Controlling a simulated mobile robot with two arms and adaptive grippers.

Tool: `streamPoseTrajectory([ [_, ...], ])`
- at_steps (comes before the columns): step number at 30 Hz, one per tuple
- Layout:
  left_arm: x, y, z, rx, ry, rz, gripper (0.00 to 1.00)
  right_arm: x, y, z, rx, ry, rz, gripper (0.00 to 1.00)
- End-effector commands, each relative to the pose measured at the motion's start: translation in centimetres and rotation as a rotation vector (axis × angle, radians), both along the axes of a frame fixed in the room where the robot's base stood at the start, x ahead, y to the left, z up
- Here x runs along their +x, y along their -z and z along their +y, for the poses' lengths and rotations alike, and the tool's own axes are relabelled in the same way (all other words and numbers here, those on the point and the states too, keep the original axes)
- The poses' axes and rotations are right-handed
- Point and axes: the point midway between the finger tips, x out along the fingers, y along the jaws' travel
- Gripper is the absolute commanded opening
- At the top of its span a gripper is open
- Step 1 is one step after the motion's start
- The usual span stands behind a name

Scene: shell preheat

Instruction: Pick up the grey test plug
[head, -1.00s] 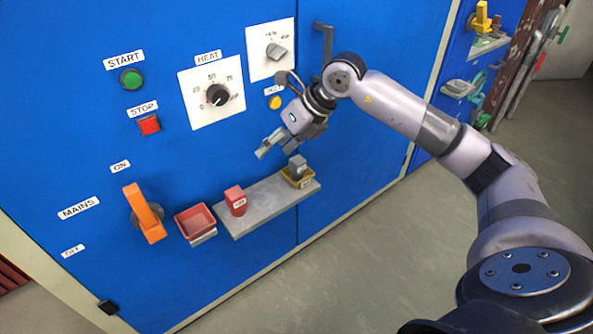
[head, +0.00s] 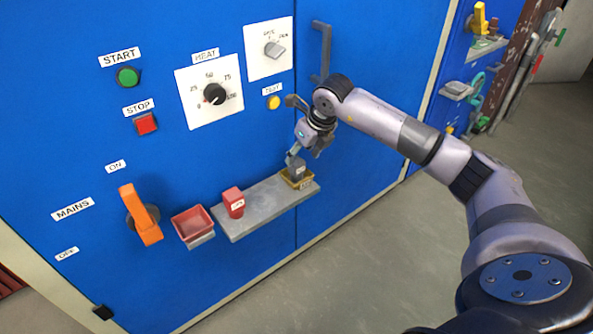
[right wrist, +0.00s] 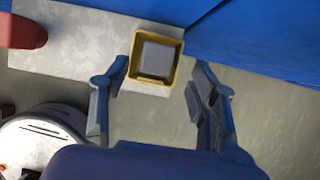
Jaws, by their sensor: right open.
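The grey test plug (head: 298,167) stands in a small yellow tray (head: 301,182) at the right end of a grey shelf on the blue cabinet. In the right wrist view the plug (right wrist: 156,57) shows from above as a grey square inside the yellow rim (right wrist: 136,88). My right gripper (head: 303,157) is open, just above and beside the plug in the head view. In the right wrist view its two fingers (right wrist: 158,86) are spread, one on each side of the tray's lower part, with nothing between them gripped. My left gripper is not in view.
A red labelled block (head: 233,203) stands on the grey shelf (head: 258,211), left of the tray. A red tray (head: 193,222) and an orange mains lever (head: 142,218) are farther left. A door handle (head: 321,52) projects above my right gripper.

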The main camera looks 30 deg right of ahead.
Motion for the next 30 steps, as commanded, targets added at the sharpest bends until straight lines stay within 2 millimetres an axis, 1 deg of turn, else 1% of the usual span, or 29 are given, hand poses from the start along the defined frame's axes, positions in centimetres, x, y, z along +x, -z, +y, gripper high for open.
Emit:
streamPoseTrajectory([
  [5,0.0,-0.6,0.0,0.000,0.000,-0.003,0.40,0.6,1.5,0.2,0.000,0.001,0.002,0.55],
  [9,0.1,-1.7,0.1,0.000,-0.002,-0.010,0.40,1.4,3.6,0.5,0.001,0.001,0.003,0.55],
  [12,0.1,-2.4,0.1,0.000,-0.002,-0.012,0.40,1.9,4.6,0.5,0.001,0.000,0.002,0.55],
  [15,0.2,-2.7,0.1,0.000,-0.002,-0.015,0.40,2.1,5.0,0.5,0.000,0.001,0.002,0.55],
  [21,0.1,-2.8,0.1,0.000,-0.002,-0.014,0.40,2.1,5.0,0.5,0.000,0.000,0.001,0.55],
  [30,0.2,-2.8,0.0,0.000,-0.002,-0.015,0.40,2.1,4.9,0.5,0.000,0.000,0.001,0.36],
])
